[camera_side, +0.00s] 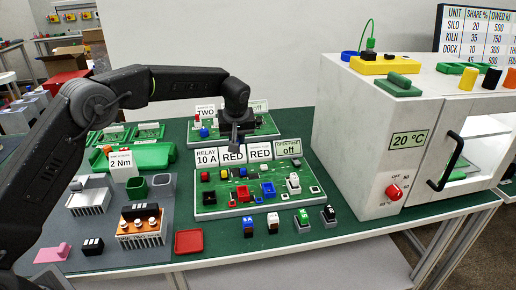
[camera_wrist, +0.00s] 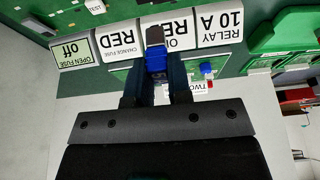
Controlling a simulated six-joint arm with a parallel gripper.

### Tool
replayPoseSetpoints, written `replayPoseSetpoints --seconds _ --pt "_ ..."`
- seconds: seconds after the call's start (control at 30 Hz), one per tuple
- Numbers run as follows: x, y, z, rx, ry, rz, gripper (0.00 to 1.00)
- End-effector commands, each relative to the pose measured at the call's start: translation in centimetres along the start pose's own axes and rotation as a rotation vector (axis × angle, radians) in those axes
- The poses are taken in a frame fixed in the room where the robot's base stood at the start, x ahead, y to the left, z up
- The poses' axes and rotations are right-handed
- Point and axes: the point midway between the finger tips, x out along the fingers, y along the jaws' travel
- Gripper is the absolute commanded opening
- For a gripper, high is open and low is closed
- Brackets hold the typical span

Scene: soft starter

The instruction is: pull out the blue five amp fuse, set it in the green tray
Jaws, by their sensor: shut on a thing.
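My gripper (camera_side: 237,143) is shut on a blue fuse (camera_wrist: 155,62), which shows between the two fingers in the wrist view with a dark end beyond them. The green tray (camera_side: 152,157) lies to the left of my gripper, behind the 2 Nm card. Part of it is hidden by that card.
Cards reading RELAY 10 A (camera_side: 206,158) and RED stand behind the board. Several small blocks, one blue (camera_side: 248,226), line the front. A red tray (camera_side: 188,242) is front left, beside a grey mat with heat sinks. A white oven (camera_side: 390,140) stands right.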

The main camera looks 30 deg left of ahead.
Motion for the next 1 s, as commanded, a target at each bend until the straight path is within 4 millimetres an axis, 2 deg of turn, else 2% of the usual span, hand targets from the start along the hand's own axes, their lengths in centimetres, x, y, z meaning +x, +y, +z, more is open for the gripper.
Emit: replayPoseSetpoints --seconds 0.03,0.2,0.37,0.5,0.8,1.0 --pt "0.6 -1.7 -1.6 -0.008 -0.001 -0.003 0.0" --pt "2.2 -6.9 -5.9 -0.005 0.0 -0.001 0.0" --pt "3.5 -12.2 -9.5 -0.004 0.0 -0.001 0.0" --pt "4.4 -17.2 -12.1 -0.006 0.001 -0.001 0.0" --pt "5.7 -27.7 -15.9 -0.009 0.0 -0.004 0.0" --pt "6.0 -32.1 -16.9 -0.012 0.001 -0.005 0.0"
